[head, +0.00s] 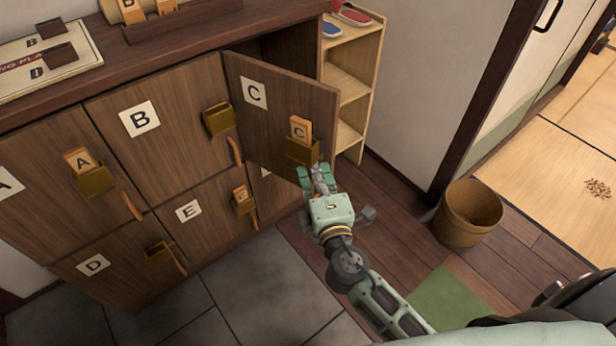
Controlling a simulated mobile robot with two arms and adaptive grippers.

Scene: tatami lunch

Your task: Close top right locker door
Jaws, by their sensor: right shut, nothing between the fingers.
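The top right locker door (281,113), marked C, stands ajar, swung outward, with a dark gap above and behind it. It has a brass holder (302,149) with a wooden tag (300,129) marked C near its outer edge. My right gripper (318,174) is shut and empty at the lower outer corner of this door, just below the brass holder. I cannot tell whether its fingers touch the door. The door's handle is hidden. My left gripper is not in view.
Locker doors B (160,110), A (60,175), D (112,268) and E (210,212) look shut. A narrow wooden shelf (352,80) with slippers stands right of the lockers. A round bin (468,212) stands on the floor at right. Grey tile floor (270,285) in front is clear.

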